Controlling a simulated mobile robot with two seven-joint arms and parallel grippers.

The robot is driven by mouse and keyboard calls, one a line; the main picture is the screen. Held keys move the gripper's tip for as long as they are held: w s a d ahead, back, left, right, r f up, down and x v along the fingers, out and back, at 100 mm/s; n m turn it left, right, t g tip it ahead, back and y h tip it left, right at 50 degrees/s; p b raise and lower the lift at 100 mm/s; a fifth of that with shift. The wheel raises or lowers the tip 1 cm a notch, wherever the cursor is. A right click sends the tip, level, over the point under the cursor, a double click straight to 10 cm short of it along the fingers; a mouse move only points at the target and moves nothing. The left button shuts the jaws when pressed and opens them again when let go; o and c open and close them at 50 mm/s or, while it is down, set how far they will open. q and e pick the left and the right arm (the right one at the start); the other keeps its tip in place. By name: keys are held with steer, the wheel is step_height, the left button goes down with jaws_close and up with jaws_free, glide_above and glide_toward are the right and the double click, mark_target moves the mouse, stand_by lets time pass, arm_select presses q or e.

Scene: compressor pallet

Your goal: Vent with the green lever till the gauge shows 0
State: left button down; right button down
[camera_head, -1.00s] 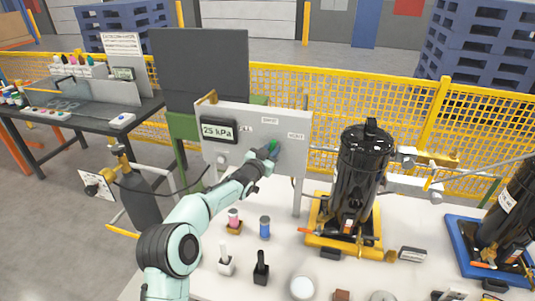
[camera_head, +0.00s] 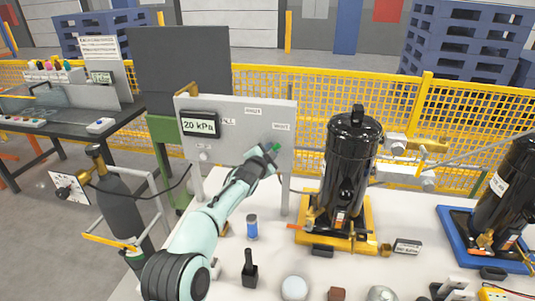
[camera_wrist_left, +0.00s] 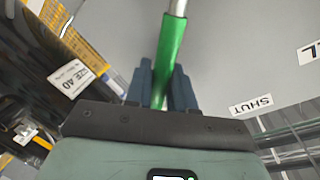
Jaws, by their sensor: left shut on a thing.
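The gauge (camera_head: 199,125) on the upright grey panel (camera_head: 230,148) reads 20 kPa. The green lever (camera_head: 276,148) is at the panel's right part, mostly covered by my left gripper (camera_head: 266,155) in the head view. In the left wrist view the green lever (camera_wrist_left: 169,55) runs between the two dark fingers of my left gripper (camera_wrist_left: 161,84), with a metal stem at its upper end. The gripper is shut on the lever's green grip. A SHUT label (camera_wrist_left: 251,106) shows beside the lever in the wrist view. My right gripper is not in view.
A black compressor (camera_head: 348,165) stands on a yellow base right of the panel. A blue can (camera_head: 252,227), a black bottle (camera_head: 249,268) and a white round item (camera_head: 294,288) stand on the white table before the panel. A dark gas cylinder (camera_head: 121,205) stands left.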

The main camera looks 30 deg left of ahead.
arm_select(q)
steer(key=shift+d, duration=0.1)
stand_by(0.3)
steer(key=c, duration=1.1)
jaws_free()
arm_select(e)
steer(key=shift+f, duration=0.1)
arm_select(q)
steer(key=s+d+r+b, duration=0.1)
steer(key=s+r+b, duration=0.1)
steer(key=s+b, duration=0.5)
steer(key=shift+s+d, duration=0.2)
steer(key=shift+s, duration=2.8)
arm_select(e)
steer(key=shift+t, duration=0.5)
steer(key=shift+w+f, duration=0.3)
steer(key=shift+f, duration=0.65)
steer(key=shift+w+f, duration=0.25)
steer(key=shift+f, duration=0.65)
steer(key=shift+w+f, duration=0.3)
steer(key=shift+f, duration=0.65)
